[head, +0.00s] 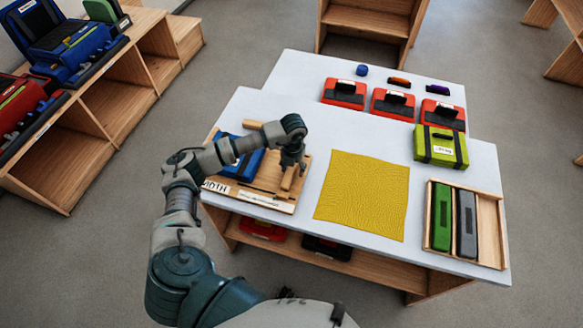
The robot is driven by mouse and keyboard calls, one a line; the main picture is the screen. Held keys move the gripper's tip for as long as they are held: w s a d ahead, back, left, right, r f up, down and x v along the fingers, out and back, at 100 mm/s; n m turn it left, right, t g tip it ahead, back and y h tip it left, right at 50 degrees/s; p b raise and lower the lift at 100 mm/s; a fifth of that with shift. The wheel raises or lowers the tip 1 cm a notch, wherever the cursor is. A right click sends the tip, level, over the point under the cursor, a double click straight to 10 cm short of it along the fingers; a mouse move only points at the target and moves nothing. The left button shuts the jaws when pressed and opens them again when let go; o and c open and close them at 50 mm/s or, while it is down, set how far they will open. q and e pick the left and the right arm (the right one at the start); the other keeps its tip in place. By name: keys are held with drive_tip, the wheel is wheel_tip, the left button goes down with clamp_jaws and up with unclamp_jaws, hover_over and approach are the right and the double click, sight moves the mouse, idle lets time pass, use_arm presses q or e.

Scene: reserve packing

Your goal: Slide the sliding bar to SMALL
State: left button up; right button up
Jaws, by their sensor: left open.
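A wooden board (262,199) lies at the left end of the white table, with a white label along its front edge whose small print I cannot read. A label ending in "IDTH" (216,186) is at its front left corner. A short wooden bar (288,178) stands up on the board; it seems to be the sliding bar, but its setting cannot be read. My left gripper (292,166) is open and points down at the bar; I cannot tell whether they touch. My arm hides part of the board and a blue case (247,165). My right gripper is out of view.
A yellow mat (362,195) lies mid-table. To its right are a lime case (440,147) and a wooden tray (489,215) with green and grey cases. Red cases (392,103) line the back. A wooden shelf (110,95) stands left.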

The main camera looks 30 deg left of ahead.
sight(272, 169)
use_arm(q)
drive_tip(key=shift+w+d+f, duration=0.1)
drive_tip(key=shift+f, duration=0.1)
drive_tip(key=shift+a, duration=0.4)
drive_tip(key=shift+c, duration=0.2)
drive_tip(key=shift+a+f, duration=0.1)
drive_tip(key=shift+a, duration=0.2)
drive_tip(key=c, duration=0.4)
drive_tip(key=shift+a+f, duration=0.1)
drive_tip(key=shift+a, duration=0.15)
clamp_jaws()
drive_tip(key=shift+d, duration=0.2)
drive_tip(key=a, duration=0.2)
drive_tip(key=s+a, duration=0.1)
drive_tip(key=a, duration=0.2)
drive_tip(key=shift+s+a+b, duration=0.25)
drive_tip(key=shift+a+b, duration=0.15)
drive_tip(key=shift+s+a, duration=0.1)
drive_tip(key=shift+a, duration=0.45)
drive_tip(key=shift+o, duration=2.2)
unclamp_jaws()
drive_tip(key=shift+d, duration=0.5)
drive_tip(key=shift+r, duration=0.25)
wheel_tip(272, 169, up, 12)
drive_tip(key=shift+d, duration=0.15)
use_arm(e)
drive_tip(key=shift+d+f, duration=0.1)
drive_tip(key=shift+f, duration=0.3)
